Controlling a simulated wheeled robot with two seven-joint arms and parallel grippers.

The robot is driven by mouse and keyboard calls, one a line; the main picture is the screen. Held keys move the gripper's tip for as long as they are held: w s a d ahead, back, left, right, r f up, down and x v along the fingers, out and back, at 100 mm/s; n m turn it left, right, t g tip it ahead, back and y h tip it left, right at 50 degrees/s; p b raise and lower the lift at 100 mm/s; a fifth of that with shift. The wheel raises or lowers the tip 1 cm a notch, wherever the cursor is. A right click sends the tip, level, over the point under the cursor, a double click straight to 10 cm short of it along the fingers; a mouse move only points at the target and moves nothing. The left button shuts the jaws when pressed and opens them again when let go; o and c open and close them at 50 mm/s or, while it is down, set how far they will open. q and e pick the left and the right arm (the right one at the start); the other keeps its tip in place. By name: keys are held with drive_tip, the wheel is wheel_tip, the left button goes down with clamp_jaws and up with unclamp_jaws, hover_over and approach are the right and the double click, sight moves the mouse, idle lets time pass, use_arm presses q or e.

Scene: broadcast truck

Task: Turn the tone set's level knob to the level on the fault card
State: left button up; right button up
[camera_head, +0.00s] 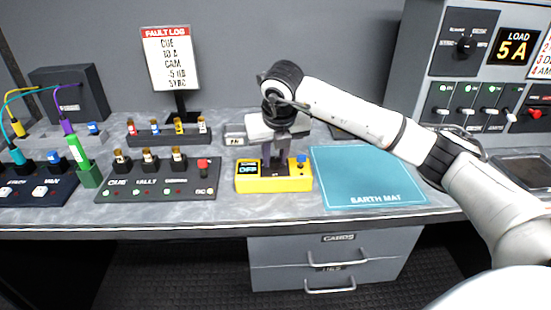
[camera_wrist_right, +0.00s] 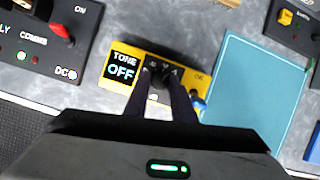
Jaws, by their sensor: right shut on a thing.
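The yellow tone set (camera_head: 275,185) sits on the bench just left of the earth mat. Its screen (camera_wrist_right: 122,68) reads "TONE OFF" in the right wrist view. A blue knob or switch (camera_head: 301,158) stands at its right end. My right gripper (camera_head: 273,165) points down at the middle of the tone set, shut on the dark level knob (camera_wrist_right: 158,80), which the fingers mostly hide. The fault card (camera_head: 170,60) stands at the back under "FAULT LOG" and reads "CUE 10 A CAM -5 dB SYNC". My left gripper is not in view.
The blue earth mat (camera_head: 368,177) lies bare to the right. A black panel (camera_head: 158,180) with several plugs and a red switch is close on the left. A row of coloured fuses (camera_head: 169,133) stands behind it. Panels with a "LOAD 5 A" display (camera_head: 517,47) rise at right.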

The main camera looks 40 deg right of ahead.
drive_tip(key=shift+a+m+h, duration=0.1)
drive_tip(key=shift+m+h, duration=0.3)
drive_tip(key=shift+m, duration=0.6)
drive_tip(key=o, duration=1.1)
drive_tip(key=shift+c, duration=0.2)
drive_tip(key=shift+r, duration=0.1)
drive_tip(key=b+v, duration=0.1)
drive_tip(key=v, duration=0.9)
drive_tip(key=shift+w, duration=0.2)
drive_tip(key=shift+r, duration=0.15)
